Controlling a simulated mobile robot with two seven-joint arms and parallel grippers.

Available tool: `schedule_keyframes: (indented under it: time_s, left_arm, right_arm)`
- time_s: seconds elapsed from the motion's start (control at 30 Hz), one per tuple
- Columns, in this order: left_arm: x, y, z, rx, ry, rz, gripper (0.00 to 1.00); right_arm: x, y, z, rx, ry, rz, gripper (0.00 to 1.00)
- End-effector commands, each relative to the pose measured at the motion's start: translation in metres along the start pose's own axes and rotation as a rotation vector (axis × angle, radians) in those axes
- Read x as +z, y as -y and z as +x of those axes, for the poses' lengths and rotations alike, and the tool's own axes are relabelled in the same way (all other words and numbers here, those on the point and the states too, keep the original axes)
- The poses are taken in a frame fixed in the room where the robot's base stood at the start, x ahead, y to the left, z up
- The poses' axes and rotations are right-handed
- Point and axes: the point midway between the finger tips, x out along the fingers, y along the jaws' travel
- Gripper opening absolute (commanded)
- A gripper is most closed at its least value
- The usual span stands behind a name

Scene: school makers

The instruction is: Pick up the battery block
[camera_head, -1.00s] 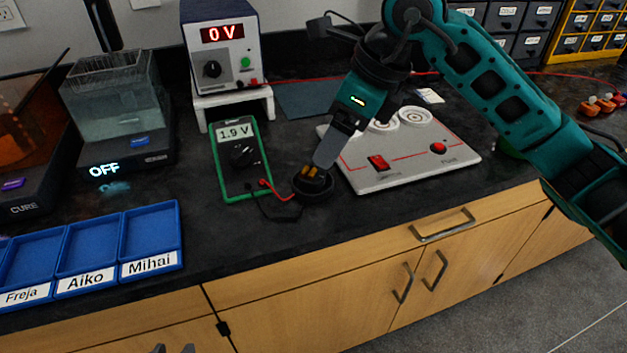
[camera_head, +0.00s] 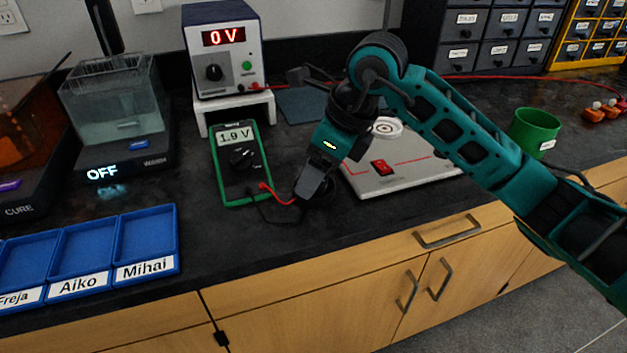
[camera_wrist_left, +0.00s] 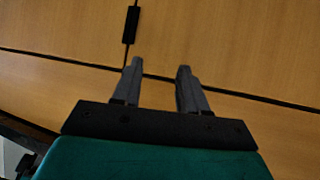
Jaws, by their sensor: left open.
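My right gripper (camera_head: 308,192) points down and left over a dark round holder (camera_head: 325,195) beside the multimeter. The gripper covers most of this spot, and the block with brass-coloured tops that stood there is hidden now. The picture does not show whether its fingers are around the block or only in front of it. The multimeter (camera_head: 240,161) has a green frame and reads 1.9 V. A red lead (camera_head: 281,196) and a black lead run from it to the holder. My left gripper (camera_wrist_left: 160,72) is open and empty in front of the wooden cabinet doors.
A grey board (camera_head: 418,173) with a red switch is right of the gripper. A power supply (camera_head: 223,51) reading 0 V stands behind on a white stand (camera_head: 234,107). Labelled blue trays (camera_head: 148,268) sit front left. A green cup (camera_head: 534,132) stands right. Bare black counter lies left of the multimeter.

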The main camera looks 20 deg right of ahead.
Motion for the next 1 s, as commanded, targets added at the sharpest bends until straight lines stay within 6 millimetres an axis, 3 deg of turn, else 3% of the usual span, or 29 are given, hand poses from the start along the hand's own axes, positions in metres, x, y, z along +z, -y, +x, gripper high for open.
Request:
schedule_keyframes:
  time_s: [0.07, 0.6, 0.83, 1.0]
  left_arm:
    - [-0.002, 0.0, 0.0, 0.0, -0.004, -0.001, 0.43]
    - [0.002, 0.0, 0.001, 0.0, 0.002, 0.001, 0.43]
    - [0.004, 0.0, 0.001, 0.0, 0.006, 0.005, 0.43]
    - [0.001, 0.001, -0.002, 0.0, 0.005, 0.005, 0.43]
  right_arm:
    - [0.0, 0.0, 0.0, 0.0, 0.0, 0.0, 0.61]
    - [0.0, 0.0, -0.001, -0.001, 0.001, 0.0, 0.09]
    - [0.001, 0.0, -0.002, -0.001, 0.001, 0.0, 0.08]
    - [0.006, 0.001, -0.014, -0.002, 0.002, 0.0, 0.08]
